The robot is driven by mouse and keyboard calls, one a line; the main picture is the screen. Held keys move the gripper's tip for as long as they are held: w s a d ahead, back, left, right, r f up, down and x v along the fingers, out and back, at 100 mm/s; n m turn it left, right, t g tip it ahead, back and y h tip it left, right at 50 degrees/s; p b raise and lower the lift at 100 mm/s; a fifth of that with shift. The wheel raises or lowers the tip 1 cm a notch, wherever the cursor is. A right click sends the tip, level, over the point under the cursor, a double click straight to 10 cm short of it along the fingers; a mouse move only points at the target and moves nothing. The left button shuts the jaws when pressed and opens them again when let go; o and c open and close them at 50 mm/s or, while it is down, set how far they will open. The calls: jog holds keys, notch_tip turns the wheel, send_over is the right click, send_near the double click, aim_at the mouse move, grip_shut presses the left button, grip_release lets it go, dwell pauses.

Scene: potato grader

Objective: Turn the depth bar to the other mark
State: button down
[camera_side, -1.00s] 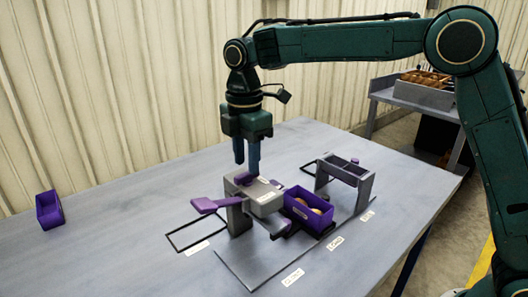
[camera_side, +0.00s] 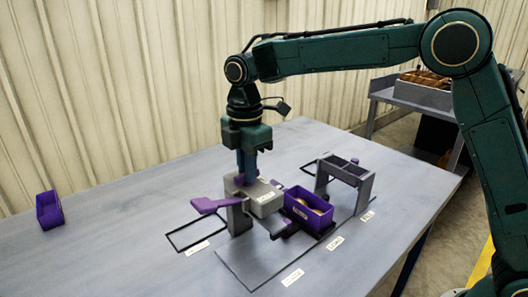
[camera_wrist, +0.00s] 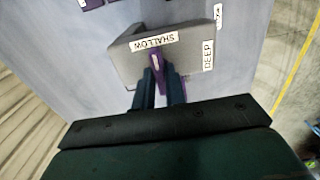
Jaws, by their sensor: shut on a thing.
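The depth bar (camera_wrist: 155,60) is a narrow purple bar on top of a grey block (camera_wrist: 125,55). In the wrist view its pale-marked tip points at the SHALLOW label (camera_wrist: 154,41). The DEEP label (camera_wrist: 208,55) is on the block's right side. My gripper (camera_wrist: 162,78) is shut on the bar, one finger on each side of it. In the side view my gripper (camera_side: 247,180) points straight down onto the top of the grey block (camera_side: 264,199), and its fingers hide most of the bar.
A purple lever (camera_side: 210,204) sticks out left of the block. A purple bin (camera_side: 307,213) with potatoes stands to the right, with a grey frame (camera_side: 345,173) behind it. The table between tray and block is clear.

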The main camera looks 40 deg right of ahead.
jog(key=shift+m, duration=0.4)
jog(key=m, duration=1.2)
jog(key=shift+r+m, duration=0.1)
jog(key=shift+m, duration=0.2)
jog(key=m, duration=0.4)
jog(key=shift+m, duration=0.3)
jog(key=c, duration=1.4)
grip_release()
jog(key=shift+c, duration=0.2)
jog(key=shift+r, duration=0.1)
